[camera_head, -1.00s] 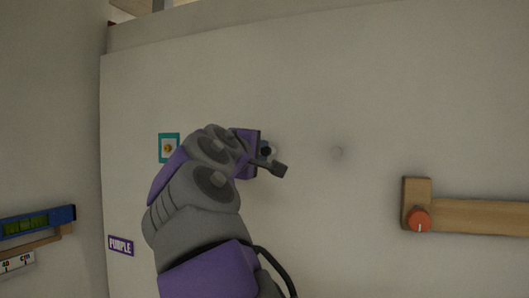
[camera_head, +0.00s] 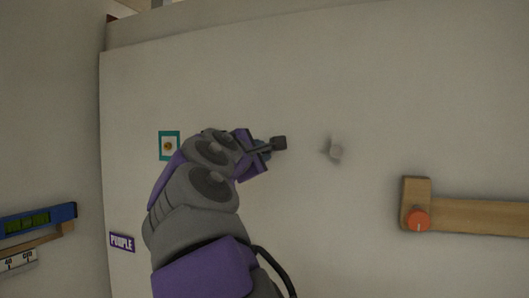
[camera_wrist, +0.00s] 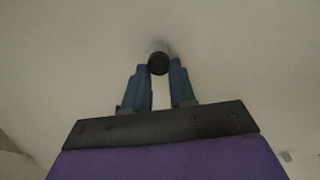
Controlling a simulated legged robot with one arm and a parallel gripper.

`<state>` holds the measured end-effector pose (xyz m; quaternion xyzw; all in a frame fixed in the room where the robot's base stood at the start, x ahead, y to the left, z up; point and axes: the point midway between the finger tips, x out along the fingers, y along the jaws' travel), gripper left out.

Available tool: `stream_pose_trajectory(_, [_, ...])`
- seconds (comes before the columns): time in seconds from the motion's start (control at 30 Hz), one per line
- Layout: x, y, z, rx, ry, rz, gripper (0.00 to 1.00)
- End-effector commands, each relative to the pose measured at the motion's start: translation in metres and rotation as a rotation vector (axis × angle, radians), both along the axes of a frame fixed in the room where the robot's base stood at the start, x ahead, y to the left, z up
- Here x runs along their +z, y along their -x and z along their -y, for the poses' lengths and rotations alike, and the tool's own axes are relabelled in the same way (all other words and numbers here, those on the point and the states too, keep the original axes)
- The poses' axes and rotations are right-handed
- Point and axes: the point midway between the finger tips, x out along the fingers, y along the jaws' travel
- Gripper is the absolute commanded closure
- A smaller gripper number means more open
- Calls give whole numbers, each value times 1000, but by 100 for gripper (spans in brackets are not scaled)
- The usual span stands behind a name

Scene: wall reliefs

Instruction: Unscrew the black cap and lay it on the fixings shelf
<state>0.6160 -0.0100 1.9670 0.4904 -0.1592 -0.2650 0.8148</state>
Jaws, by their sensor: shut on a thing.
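The black cap (camera_wrist: 158,63) is a dark round piece between the fingertips of my gripper in the wrist view. A pale grey round part shows just behind it; I cannot tell whether they touch. My gripper (camera_wrist: 159,76) has blue fingers shut on the cap. In the head view my gripper (camera_head: 270,147) is in front of the pale wall, tilted, and the cap is not clear there. A small light grey round stub (camera_head: 337,151) with a shadow on its left shows on the wall to the right of my gripper. No shelf can be surely told as the fixings shelf.
A wooden piece (camera_head: 470,215) with a red knob (camera_head: 418,220) is at the right. A teal-framed picture (camera_head: 169,146) and a PURPLE sign (camera_head: 121,242) are on the wall at left. A blue level (camera_head: 38,220) is at far left. The wall between stub and wooden piece is bare.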

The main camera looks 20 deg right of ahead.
Motion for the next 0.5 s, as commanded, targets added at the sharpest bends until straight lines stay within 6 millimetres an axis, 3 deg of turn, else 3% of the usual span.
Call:
stream_pose_trajectory(0.2, [-1,2,1,-1,204,-149,100])
stream_pose_trajectory(0.5, [-2,2,1,-2,250,-181,100])
